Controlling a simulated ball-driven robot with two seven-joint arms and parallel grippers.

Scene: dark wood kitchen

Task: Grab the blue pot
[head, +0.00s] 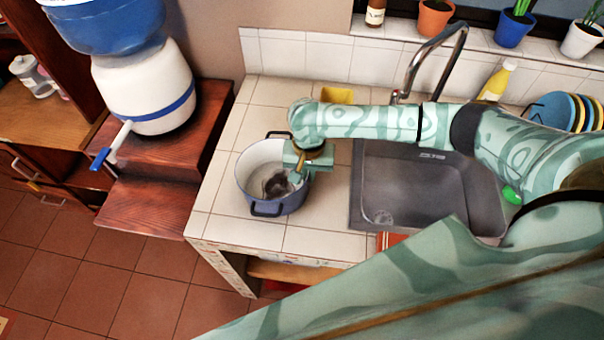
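The blue pot (289,205) stands upright on the white tiled counter, left of the sink. It has a white inside and dark handles at its back and front. Something dark and greyish shows inside it, too unclear to name. My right arm reaches in from the right, and its gripper (297,180) points down at the pot's right rim. The gripper covers part of that rim. I cannot tell whether its fingers touch the pot or how far apart they are. My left gripper is not in view.
The grey sink (430,195) with a tall tap (440,55) lies right of the pot. A yellow item (337,95) is behind my arm. A water dispenser (145,85) stands on wooden steps at the left. Counter tiles (240,230) in front of the pot are clear.

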